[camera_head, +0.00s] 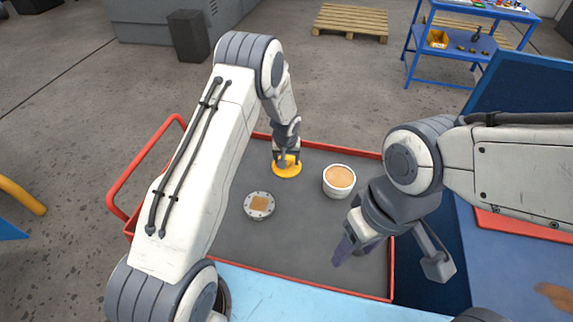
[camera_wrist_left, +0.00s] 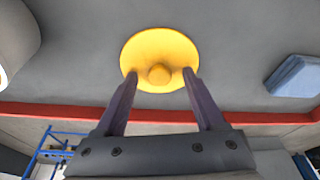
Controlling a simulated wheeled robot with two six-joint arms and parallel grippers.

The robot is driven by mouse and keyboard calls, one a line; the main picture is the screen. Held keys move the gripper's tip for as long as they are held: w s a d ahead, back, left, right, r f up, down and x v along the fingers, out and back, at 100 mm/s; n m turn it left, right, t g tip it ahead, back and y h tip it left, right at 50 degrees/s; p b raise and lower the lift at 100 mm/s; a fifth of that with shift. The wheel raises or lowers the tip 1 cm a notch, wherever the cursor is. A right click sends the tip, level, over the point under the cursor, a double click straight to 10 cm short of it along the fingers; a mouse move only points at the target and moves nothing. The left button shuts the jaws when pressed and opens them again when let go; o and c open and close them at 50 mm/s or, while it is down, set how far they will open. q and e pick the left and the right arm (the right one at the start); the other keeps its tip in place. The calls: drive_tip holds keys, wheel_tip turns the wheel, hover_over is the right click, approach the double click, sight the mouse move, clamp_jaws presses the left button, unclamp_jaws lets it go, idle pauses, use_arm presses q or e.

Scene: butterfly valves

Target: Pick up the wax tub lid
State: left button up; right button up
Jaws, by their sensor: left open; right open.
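The yellow round lid (camera_head: 288,171) with a small central knob lies on the grey tray surface. It also shows in the left wrist view (camera_wrist_left: 159,48). My left gripper (camera_head: 286,158) is open above it, with its fingertips at either side of the knob in the left wrist view (camera_wrist_left: 160,73); contact cannot be told. The white wax tub (camera_head: 339,190), with tan wax inside, stands to the right of the lid. My right gripper (camera_head: 347,248) is open and empty above the front right of the tray, below the tub in the picture.
A round metal flange part (camera_head: 259,205) with a tan centre lies nearer the front. A blue block (camera_wrist_left: 295,77) lies beside the lid in the left wrist view. The tray has a raised red rim (camera_head: 330,149). The tray's middle is clear.

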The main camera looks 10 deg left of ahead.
use_arm(q)
clamp_jaws()
drive_tip(key=shift+r, duration=0.1)
